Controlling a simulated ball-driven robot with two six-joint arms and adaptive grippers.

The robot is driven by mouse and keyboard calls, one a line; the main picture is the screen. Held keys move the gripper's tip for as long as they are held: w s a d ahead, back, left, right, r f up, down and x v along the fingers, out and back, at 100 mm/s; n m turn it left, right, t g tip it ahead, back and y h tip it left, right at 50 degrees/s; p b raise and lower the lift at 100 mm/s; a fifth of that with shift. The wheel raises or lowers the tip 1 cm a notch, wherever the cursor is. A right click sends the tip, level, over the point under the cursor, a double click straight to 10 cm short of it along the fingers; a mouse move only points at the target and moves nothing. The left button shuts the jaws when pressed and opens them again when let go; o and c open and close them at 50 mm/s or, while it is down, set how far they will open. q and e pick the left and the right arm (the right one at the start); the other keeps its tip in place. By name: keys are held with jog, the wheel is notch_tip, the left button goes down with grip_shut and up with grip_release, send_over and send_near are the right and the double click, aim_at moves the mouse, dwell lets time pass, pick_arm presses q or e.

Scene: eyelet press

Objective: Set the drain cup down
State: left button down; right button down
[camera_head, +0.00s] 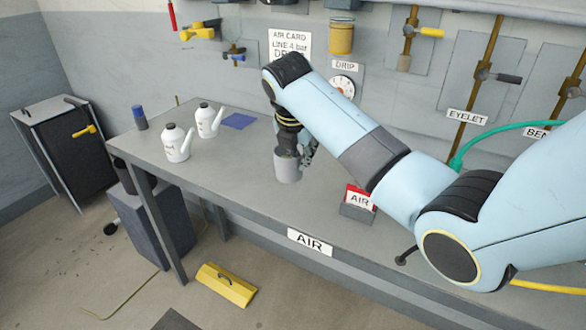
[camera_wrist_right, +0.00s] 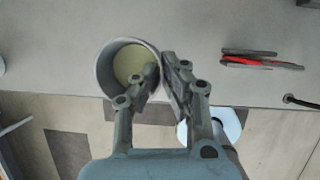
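The drain cup (camera_head: 287,168) is a grey, open-topped cylinder, upright at the bench (camera_head: 250,186) near its middle. In the right wrist view the cup (camera_wrist_right: 104,72) shows its round rim and a pale yellow inside, either liquid or its floor. My right gripper (camera_head: 301,155) reaches down at the cup's rim. In the wrist view the right gripper (camera_wrist_right: 162,78) has one finger inside the cup and one outside, closed on the wall. The cup's base looks at or very near the bench top; I cannot tell if it touches. My left gripper is not in view.
Two white oil cans (camera_head: 176,143) and a blue pad (camera_head: 239,121) lie left of the cup. A red-and-white AIR card (camera_head: 359,198) stands to the right. A gauge (camera_head: 342,88) hangs on the wall behind. Bare bench lies in front and left.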

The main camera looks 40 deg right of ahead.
aim_at(286, 174)
jog(key=w+f, duration=0.1)
jog(key=w+a+f, duration=0.1)
jog(key=w, duration=0.1)
jog(key=shift+w+a+f, duration=0.15)
jog(key=shift+w+a, duration=0.05)
jog(key=shift+f, duration=2.05)
jog(key=c, duration=1.5)
grip_release()
jog(key=shift+f, duration=0.1)
jog(key=v, duration=1.2)
jog(key=shift+p, duration=0.3)
